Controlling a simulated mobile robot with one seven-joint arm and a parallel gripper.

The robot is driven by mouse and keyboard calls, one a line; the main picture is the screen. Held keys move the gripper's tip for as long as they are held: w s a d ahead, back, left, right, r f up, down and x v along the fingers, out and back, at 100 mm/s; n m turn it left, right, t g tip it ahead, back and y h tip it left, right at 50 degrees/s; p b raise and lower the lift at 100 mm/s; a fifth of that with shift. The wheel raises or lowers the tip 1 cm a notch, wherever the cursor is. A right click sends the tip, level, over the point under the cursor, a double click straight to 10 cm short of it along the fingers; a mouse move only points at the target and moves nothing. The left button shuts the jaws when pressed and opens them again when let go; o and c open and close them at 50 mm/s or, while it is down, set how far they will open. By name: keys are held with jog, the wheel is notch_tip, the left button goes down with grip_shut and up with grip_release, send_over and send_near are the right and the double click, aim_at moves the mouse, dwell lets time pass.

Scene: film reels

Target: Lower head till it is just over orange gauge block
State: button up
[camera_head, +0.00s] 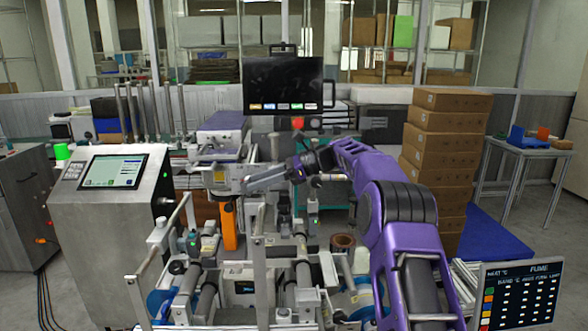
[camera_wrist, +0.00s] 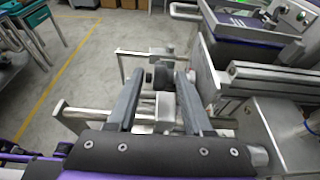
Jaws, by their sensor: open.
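A tall orange block (camera_head: 229,228), which looks like the gauge block, stands upright in the machine left of centre in the head view. The grey metal head (camera_head: 221,180) sits above it; I cannot tell how wide the gap between them is. My gripper (camera_head: 248,184) reaches in from the right, close beside the head. In the wrist view my gripper (camera_wrist: 158,88) has its two fingers apart, with a small grey metal part (camera_wrist: 164,103) showing between them. Contact is not clear. The orange block does not show in the wrist view.
A control cabinet with a screen (camera_head: 112,170) stands at left. Rollers and rails (camera_head: 205,290) fill the front. A dark monitor (camera_head: 284,84) hangs behind my arm. Stacked cartons (camera_head: 445,140) stand at right. Open floor (camera_wrist: 85,60) with a yellow line shows in the wrist view.

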jog(key=v, duration=1.4)
dwell(0.5)
